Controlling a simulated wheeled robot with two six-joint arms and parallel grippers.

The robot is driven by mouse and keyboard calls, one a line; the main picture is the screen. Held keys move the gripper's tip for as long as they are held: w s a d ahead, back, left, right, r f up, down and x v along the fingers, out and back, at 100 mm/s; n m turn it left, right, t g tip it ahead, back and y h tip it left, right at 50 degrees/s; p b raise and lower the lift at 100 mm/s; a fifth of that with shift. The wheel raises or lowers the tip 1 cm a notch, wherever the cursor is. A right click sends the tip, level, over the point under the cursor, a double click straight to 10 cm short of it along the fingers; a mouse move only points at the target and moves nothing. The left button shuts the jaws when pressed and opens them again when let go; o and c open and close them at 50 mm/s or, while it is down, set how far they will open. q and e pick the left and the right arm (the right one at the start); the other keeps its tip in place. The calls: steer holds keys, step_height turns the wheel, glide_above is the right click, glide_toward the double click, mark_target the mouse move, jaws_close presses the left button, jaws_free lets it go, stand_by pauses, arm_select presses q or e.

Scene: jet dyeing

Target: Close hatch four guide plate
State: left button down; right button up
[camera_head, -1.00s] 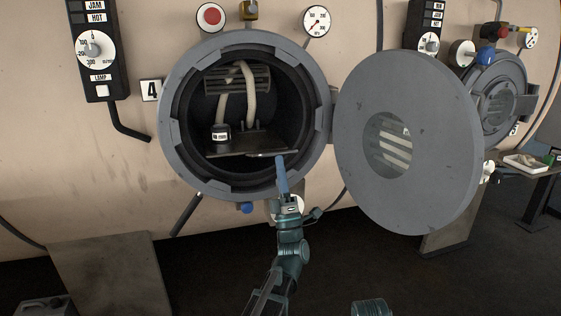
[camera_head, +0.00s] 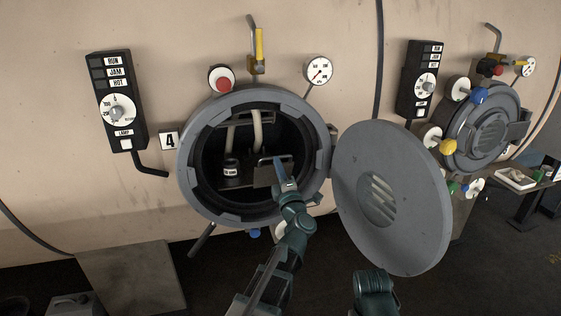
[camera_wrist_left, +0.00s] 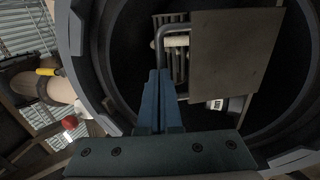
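Hatch four's round opening (camera_head: 190,140) is beside the "4" label, with its grey door (camera_head: 400,180) swung open to the right. The guide plate (camera_head: 263,178), a flat grey-brown sheet, is inside the opening. It also shows in the left wrist view (camera_wrist_left: 225,55) with a dark bent handle (camera_wrist_left: 172,31) at its edge. My left gripper (camera_head: 279,162) reaches into the front of the opening. Its blue fingers (camera_wrist_left: 158,76) are together on the handle, with part of the handle hidden behind them. My right gripper is out of view.
Inside the hatch are a small dark container (camera_head: 231,172) and pale tubes (camera_head: 257,130). The open door stands close to the right of my left arm. A second, closed hatch (camera_head: 488,130) is farther right. A slanted grey panel (camera_head: 130,275) stands at lower left.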

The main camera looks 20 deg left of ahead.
arm_select(q)
steer(key=shift+r+p+x, duration=0.15)
steer(key=shift+p+x, duration=0.45)
steer(key=shift+x, duration=1.35)
steer(key=shift+r+p+x, duration=0.15)
steer(key=shift+p+x, duration=0.45)
steer(key=shift+x, duration=1.35)
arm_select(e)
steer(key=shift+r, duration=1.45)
arm_select(q)
steer(key=shift+s, duration=0.1)
